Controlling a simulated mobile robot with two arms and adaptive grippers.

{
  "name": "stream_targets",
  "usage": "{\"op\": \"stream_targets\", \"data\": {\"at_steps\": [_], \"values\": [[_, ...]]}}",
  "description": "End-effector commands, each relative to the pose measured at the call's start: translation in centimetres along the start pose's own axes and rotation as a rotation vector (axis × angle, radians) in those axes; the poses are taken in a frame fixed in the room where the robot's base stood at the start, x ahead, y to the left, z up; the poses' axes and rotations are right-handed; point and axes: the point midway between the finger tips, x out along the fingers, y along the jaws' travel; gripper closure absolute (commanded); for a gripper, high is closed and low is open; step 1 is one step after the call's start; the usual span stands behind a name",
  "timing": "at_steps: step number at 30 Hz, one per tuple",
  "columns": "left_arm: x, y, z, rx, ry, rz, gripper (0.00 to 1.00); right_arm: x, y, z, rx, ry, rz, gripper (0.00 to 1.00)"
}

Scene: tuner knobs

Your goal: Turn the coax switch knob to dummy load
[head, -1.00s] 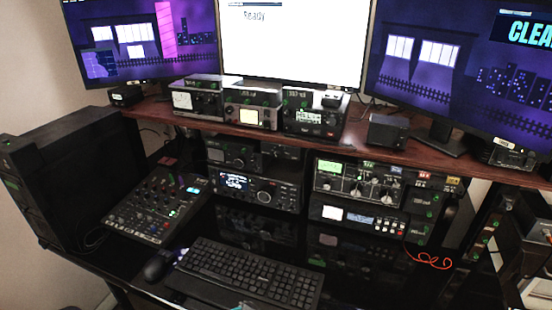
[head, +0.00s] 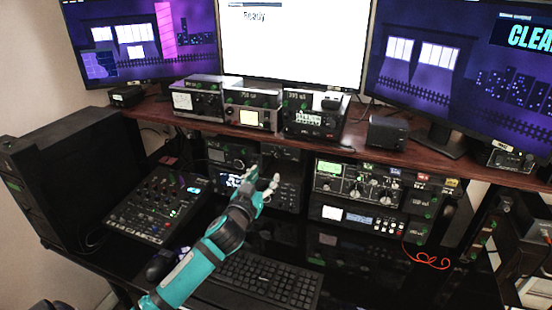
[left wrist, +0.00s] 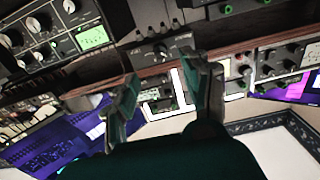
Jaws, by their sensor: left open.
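A small black box (head: 284,153) sits under the wooden shelf, at the top right of the left radio stack. In the left wrist view it shows a single dark knob (left wrist: 161,50) with small labels around it. It looks like the coax switch, but I cannot read the labels or tell the knob's setting. My left gripper (head: 263,177) is open and empty in front of this stack, apart from the knob. In the left wrist view its two fingers (left wrist: 161,80) stand apart below the knob. My right gripper is out of view.
The shelf (head: 365,150) overhangs the radios. A tuner with a green display (head: 356,182) stands to the right. The glossy desk right of the keyboard is mostly clear.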

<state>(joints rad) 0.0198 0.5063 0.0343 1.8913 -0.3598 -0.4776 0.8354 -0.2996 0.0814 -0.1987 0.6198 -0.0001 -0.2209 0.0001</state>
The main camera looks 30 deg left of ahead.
Motion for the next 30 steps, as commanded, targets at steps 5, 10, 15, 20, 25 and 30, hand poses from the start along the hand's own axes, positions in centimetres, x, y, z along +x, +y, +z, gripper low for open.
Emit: {"op": "stream_targets", "data": {"at_steps": [5, 10, 15, 20, 25, 30], "values": [[4.1, 0.0, -0.3, 0.001, 0.0, -0.002, 0.52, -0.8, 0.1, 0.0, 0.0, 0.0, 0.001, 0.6], [7.3, 0.0, -0.2, 0.001, 0.0, -0.002, 0.52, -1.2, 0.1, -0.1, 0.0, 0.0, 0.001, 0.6], [9.2, 0.0, 0.0, 0.001, -0.001, -0.001, 0.52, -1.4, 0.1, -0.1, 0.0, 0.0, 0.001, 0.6], [9.8, 0.0, 0.1, 0.001, -0.002, -0.001, 0.52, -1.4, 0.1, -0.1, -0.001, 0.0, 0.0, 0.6], [9.9, 0.0, 0.1, 0.001, -0.002, 0.0, 0.52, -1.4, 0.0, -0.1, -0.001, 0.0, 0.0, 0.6], [9.9, 0.0, 0.1, 0.001, -0.002, 0.0, 0.63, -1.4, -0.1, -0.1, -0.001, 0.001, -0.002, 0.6]]}}
